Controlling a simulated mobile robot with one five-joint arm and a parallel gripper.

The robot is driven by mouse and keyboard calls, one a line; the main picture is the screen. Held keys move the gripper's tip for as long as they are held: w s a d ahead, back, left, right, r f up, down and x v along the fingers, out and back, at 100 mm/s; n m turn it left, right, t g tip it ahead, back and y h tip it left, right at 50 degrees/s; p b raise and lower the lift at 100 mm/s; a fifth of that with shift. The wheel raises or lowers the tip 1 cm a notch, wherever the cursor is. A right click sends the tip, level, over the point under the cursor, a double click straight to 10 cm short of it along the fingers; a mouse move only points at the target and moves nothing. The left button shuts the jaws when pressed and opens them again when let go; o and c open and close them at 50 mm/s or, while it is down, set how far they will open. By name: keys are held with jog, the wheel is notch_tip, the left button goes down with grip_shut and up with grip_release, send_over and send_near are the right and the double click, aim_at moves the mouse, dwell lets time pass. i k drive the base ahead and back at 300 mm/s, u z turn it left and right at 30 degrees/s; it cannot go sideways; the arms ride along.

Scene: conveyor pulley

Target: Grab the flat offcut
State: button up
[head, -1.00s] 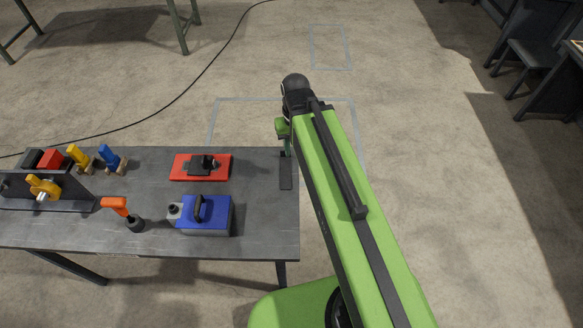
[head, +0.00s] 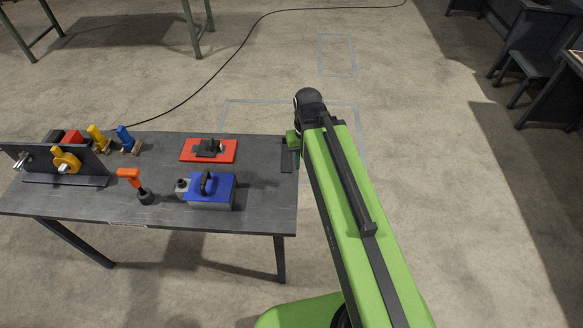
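A thin dark flat piece (head: 287,155), which looks like the flat offcut, lies at the right end of the dark workbench (head: 110,210). Its right side is close to my arm in the picture. My arm reaches forward past the bench's right edge. The wrist end, with a small green part and a dark part below it (head: 296,158), is beside the flat piece. The fingertips are too small and too covered by the arm to make out. I cannot tell whether they touch the piece.
On the bench are a red plate with a black clamp (head: 209,150), a blue box with a handle (head: 210,188), an orange-handled tool (head: 134,184), yellow (head: 98,138) and blue (head: 127,140) items, and a dark bracket (head: 65,165). Open floor lies to the right.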

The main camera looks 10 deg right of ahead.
aim_at(286, 159)
jog(key=u, duration=4.05)
jog(key=i, duration=0.1)
jog(key=z, duration=2.35)
jog(key=k, duration=0.15)
jog(key=u, duration=1.5)
jog(key=k, duration=0.95)
jog(key=z, duration=1.7)
jog(key=i, duration=1)
jog(key=u, duration=0.1)
